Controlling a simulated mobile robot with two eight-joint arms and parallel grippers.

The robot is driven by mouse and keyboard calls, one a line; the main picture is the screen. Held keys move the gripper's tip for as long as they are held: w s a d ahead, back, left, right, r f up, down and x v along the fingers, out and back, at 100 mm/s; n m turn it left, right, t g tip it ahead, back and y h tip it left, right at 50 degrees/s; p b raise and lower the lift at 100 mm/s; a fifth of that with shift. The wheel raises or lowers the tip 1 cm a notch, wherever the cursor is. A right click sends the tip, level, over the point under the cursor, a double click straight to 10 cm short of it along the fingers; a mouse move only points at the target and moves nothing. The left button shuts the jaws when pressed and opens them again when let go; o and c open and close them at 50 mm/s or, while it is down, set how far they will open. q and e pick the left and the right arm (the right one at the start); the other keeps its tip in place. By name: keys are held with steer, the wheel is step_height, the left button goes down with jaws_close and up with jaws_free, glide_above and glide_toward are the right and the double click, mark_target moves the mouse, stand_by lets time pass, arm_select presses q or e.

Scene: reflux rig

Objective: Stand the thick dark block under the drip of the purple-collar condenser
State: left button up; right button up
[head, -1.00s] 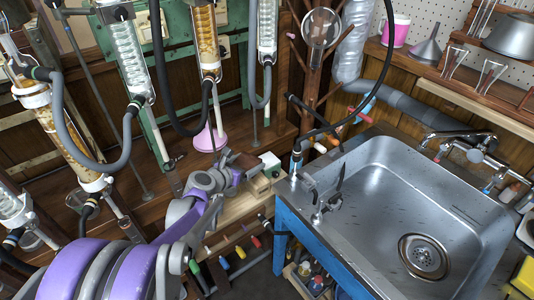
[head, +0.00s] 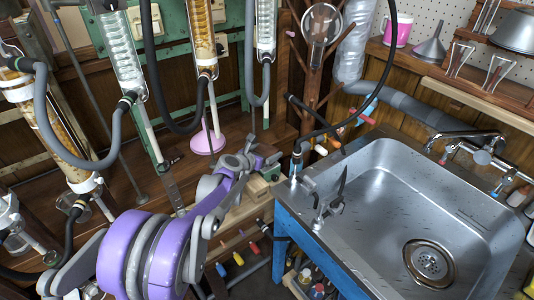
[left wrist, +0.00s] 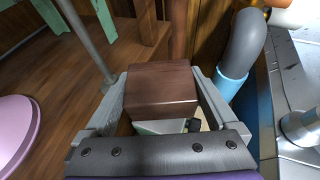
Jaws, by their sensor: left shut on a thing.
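The thick dark brown block (left wrist: 160,88) sits between the fingers of my left gripper (left wrist: 162,78) in the left wrist view. The fingers press on its two sides. In the head view my left gripper (head: 258,161) is over the wooden bench by the sink's left corner; the block is small and partly hidden there. Several condensers hang at the back, including an amber-filled one (head: 204,35) and clear coiled ones (head: 118,40) (head: 265,28). I cannot make out for sure which has the purple collar. My right gripper is out of view.
A pink round base (head: 208,142) stands on the wooden bench below the amber condenser. Grey and black hoses (head: 150,60) hang in front. Metal rods rise from the bench. The steel sink (head: 385,200) is at the right.

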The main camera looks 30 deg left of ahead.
arm_select(q)
steer(key=shift+f+b, duration=0.35)
steer(key=shift+f, duration=0.2)
steer(key=o, duration=0.8)
steer(key=shift+o, duration=0.2)
steer(key=shift+r, duration=0.1)
